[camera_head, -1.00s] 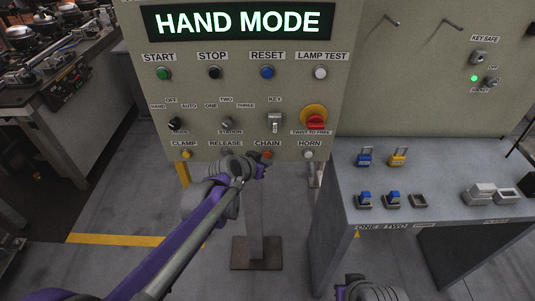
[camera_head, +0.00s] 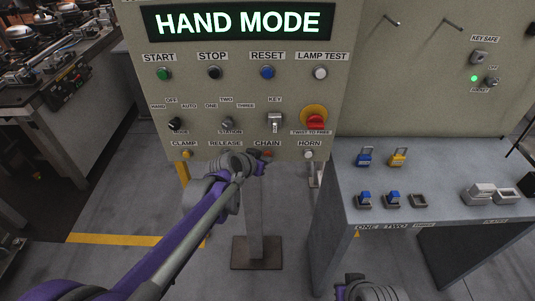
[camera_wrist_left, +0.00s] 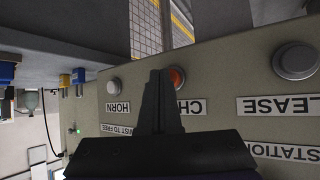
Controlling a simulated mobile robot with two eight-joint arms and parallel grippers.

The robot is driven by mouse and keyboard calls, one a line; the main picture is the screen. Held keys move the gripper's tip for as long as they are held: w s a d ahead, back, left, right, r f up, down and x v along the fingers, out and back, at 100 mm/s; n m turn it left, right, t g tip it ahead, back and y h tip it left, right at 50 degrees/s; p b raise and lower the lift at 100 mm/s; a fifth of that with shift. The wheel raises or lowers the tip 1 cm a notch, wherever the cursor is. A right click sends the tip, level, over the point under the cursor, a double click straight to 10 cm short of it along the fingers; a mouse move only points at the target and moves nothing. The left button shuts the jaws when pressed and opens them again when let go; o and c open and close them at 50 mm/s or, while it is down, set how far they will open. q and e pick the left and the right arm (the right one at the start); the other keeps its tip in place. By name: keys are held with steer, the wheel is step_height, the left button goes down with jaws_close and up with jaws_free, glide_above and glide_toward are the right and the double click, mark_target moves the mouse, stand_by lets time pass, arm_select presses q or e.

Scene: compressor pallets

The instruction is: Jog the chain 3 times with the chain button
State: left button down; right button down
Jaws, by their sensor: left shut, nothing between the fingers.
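The control panel's lit sign (camera_head: 238,21) reads HAND MODE. The orange chain button (camera_head: 268,154) is under the CHAIN label in the panel's bottom row. My left gripper (camera_head: 261,161) is shut and empty, its tips at the chain button's lower left in the head view. In the left wrist view, the shut fingers (camera_wrist_left: 160,76) partly cover the orange chain button (camera_wrist_left: 178,77) and the CHAIN label. I cannot tell whether the tips touch or press it. My right gripper (camera_head: 366,289) shows only in part at the bottom edge; its fingers are not clear.
The release button (camera_wrist_left: 295,60) and the horn button (camera_wrist_left: 113,86) flank the chain button. The red emergency stop (camera_head: 315,121) sits above the horn. A grey table (camera_head: 440,190) with padlocks stands at right. A post (camera_head: 256,215) stands below the panel.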

arm_select(q)
steer(key=shift+w, duration=0.2)
steer(key=shift+s, duration=1)
steer(key=s, duration=0.6)
stand_by(0.9)
steer(key=s+a+n+g+y+p, duration=0.2)
steer(key=s+a, duration=0.6)
steer(key=s, duration=0.5)
steer(key=s+a+n+g+y+p, duration=0.1)
steer(key=s+a+n+y+p, duration=0.2)
steer(key=s+a, duration=0.6)
steer(key=s+f+n, duration=0.1)
steer(key=s, duration=0.3)
steer(key=shift+g+y, duration=0.3)
steer(key=shift+g, duration=0.1)
